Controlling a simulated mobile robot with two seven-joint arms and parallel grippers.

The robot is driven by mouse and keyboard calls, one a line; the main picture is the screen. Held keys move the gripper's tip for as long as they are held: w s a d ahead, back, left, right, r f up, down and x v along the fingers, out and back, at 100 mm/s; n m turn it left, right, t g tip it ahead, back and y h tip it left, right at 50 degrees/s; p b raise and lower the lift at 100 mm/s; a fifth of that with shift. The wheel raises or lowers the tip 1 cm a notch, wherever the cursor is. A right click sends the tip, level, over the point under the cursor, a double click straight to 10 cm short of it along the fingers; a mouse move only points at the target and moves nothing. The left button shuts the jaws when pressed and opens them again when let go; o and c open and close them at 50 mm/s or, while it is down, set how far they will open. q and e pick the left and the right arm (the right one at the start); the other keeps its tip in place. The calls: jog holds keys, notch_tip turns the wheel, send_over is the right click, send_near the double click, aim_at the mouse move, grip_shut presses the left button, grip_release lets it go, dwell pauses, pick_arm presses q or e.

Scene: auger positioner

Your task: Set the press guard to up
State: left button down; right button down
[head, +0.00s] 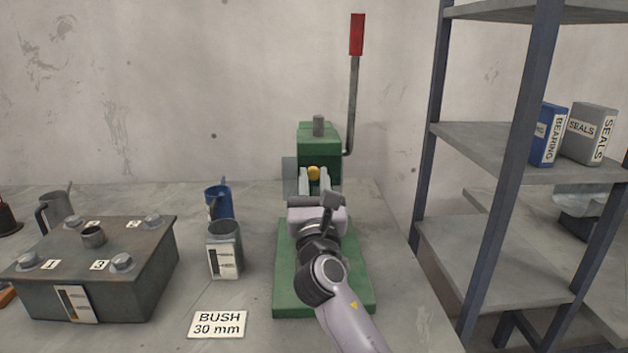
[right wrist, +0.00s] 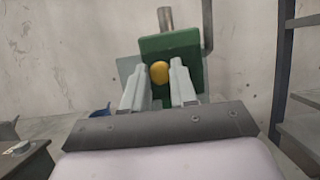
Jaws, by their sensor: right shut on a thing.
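The green press (head: 321,140) stands on the bench with a long red-handled lever (head: 356,36) upright at its right. The press guard (head: 288,174) is a pale, see-through panel at the front of the press head; it also shows in the right wrist view (right wrist: 126,68). Its yellow knob (head: 313,172) sits between the fingers of my right gripper (head: 315,179), which is shut on it. The knob also shows in the right wrist view (right wrist: 160,72). My gripper and wrist hide the panel's lower part and the press's middle. My left gripper is out of view.
A dark box with numbered bolts (head: 95,255), a grey cup (head: 224,248) and a blue cup (head: 218,203) stand left of the press. A BUSH 30 mm card (head: 217,324) lies in front. A metal shelf (head: 500,150) with two boxes stands at the right.

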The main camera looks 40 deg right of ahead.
jog(key=shift+r, duration=0.55)
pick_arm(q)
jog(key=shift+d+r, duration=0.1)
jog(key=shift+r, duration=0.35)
pick_arm(e)
jog(key=c, duration=0.9)
grip_release()
jog(key=shift+f, duration=0.1)
jog(key=shift+s+a+f, duration=0.1)
jog(key=shift+s+f, duration=0.05)
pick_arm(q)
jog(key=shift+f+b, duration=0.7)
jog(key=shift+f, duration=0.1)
pick_arm(e)
jog(key=v, duration=0.6)
jog(key=shift+s+a, duration=0.2)
jog(key=shift+s, duration=0.1)
